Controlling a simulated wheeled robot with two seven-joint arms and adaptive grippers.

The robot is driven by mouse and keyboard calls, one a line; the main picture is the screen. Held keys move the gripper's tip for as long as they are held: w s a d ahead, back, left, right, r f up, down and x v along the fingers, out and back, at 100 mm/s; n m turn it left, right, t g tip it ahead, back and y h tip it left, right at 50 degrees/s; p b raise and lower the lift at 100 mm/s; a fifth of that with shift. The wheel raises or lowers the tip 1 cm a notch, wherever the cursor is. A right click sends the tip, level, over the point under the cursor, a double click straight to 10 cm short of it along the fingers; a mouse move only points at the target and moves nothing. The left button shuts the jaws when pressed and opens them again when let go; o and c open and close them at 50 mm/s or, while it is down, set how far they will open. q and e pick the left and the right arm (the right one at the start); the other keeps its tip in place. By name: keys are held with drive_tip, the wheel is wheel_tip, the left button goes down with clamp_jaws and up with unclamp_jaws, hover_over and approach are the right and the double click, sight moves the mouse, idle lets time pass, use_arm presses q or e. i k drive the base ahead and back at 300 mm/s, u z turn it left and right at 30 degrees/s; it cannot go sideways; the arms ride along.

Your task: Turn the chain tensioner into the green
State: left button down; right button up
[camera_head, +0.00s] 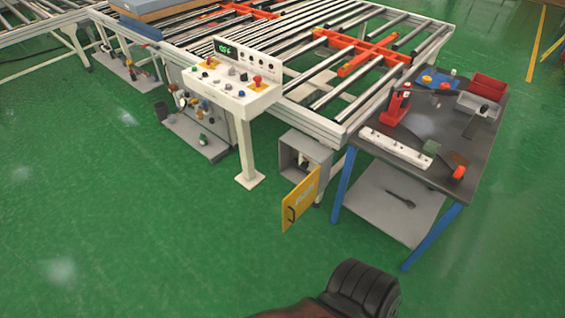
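A small grey box (291,158) stands low beside the conveyor leg, and its yellow door (300,201) hangs open toward me. Small light and dark parts (304,162) show inside the box. I cannot tell whether they are the chain tensioner, and no green mark is readable there. Neither gripper can be made out. A black ribbed part and a brown shape show at the bottom edge, well below the box, and I cannot tell what they are.
A control panel on a white post (246,150) stands left of the box. A workbench with blue legs (467,160) stands at the right, carrying tools and a red bin (487,87). The roller conveyor (330,110) runs behind. The green floor (150,230) in front is clear.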

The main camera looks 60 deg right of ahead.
sight(305, 165)
drive_tip(key=u, duration=0.1)
drive_tip(key=i, duration=1.85)
drive_tip(key=z, duration=0.75)
drive_tip(key=i, duration=1.05)
drive_tip(key=z, duration=1.65)
drive_tip(key=i, duration=0.6)
drive_tip(key=z, duration=0.5)
